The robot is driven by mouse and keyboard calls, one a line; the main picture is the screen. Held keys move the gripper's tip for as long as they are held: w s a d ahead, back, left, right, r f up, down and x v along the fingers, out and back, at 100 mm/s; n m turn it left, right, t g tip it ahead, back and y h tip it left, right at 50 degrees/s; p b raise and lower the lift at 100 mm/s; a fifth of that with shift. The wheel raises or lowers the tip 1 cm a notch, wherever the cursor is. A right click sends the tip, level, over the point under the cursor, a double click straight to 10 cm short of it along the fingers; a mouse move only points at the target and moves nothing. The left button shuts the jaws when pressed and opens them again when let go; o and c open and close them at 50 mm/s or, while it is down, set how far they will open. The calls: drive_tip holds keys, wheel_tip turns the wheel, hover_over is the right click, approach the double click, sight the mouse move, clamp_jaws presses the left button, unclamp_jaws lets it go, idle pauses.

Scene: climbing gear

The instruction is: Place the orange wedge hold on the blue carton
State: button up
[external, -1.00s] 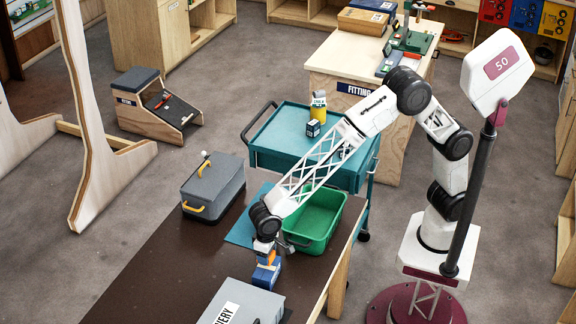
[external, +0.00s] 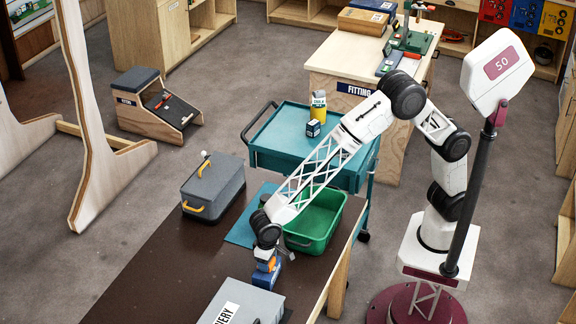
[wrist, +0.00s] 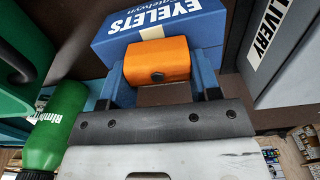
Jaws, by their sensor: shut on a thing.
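The orange wedge hold (wrist: 158,61) is between the blue fingers of my gripper (wrist: 160,78) in the wrist view. A small part of the hold (external: 265,267) shows below my gripper (external: 266,257) in the external view. The blue carton (wrist: 190,22), lettered EYELETS, lies just beyond the hold in the wrist view, and the hold overlaps its near edge. In the external view the carton (external: 266,279) is directly below the hold. I cannot tell whether the hold touches the carton. The hold hides part of the carton.
A grey box lettered DELIVERY (external: 243,303) stands close in front of the carton. A green crate (external: 316,222) stands behind right, on the brown table (external: 150,281). A grey case (external: 212,188) stands farther left. A green bottle (wrist: 62,118) shows in the wrist view.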

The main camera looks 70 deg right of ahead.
drive_tip(key=shift+f, duration=0.1)
drive_tip(key=o, duration=0.9)
wheel_tip(320, 180, up, 12)
drive_tip(key=shift+r, duration=0.15)
idle(0.8)
